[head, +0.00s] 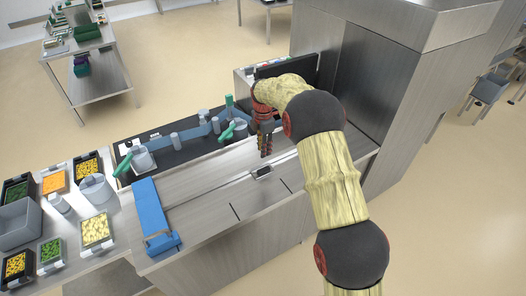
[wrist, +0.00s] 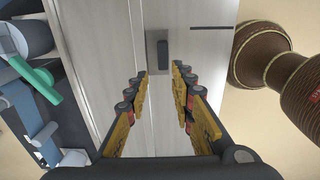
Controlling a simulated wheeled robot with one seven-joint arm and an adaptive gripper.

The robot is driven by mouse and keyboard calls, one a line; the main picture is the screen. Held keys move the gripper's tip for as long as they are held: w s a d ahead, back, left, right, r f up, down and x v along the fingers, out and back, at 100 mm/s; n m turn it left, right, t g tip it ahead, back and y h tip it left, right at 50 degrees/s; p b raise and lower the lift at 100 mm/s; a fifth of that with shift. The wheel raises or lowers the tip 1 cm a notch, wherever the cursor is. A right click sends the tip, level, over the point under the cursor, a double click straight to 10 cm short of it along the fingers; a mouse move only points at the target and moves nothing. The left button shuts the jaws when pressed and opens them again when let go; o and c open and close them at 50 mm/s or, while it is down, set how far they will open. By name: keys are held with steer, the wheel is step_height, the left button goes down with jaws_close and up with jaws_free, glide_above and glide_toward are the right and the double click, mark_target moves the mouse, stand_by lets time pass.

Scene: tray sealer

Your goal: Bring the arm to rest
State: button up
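My gripper (head: 265,152) hangs from my arm over the steel counter (head: 205,182), fingers pointing down. In the wrist view my gripper (wrist: 158,78) has its two fingers well apart, with nothing between them. Past the fingertips lies a small plate with a dark handle (wrist: 163,55) on the counter. The same small dark-and-grey part (head: 261,172) shows in the head view just below the fingers. The gripper appears apart from it, though the exact height is hard to judge.
A black panel with green-handled clamps (head: 232,130) runs behind the gripper. A blue block (head: 153,212) lies to the left. Food trays (head: 96,245) stand at the far left. A tall steel cabinet (head: 335,60) rises close behind and right of the arm.

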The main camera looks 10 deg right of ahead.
stand_by(0.4)
steer(key=s+f+m+g, duration=0.1)
steer(key=s+m, duration=0.7)
steer(key=m, duration=0.2)
steer(key=s+r+m+t, duration=0.2)
steer(key=s+r+m, duration=0.2)
steer(key=s+r, duration=0.4)
steer(key=s+d+r+m+t, duration=0.1)
steer(key=s+r+m+t, duration=0.1)
steer(key=s+r, duration=0.7)
steer(key=s+r+m+t, duration=0.2)
steer(key=s+r+m, duration=0.3)
steer(key=s, duration=1.5)
step_height(320, 180, up, 4)
steer(key=shift+s+d+f+m+t, duration=0.1)
steer(key=shift+s+d+m+t, duration=0.05)
steer(key=shift+d+m+t, duration=0.15)
steer(key=shift+a, duration=0.15)
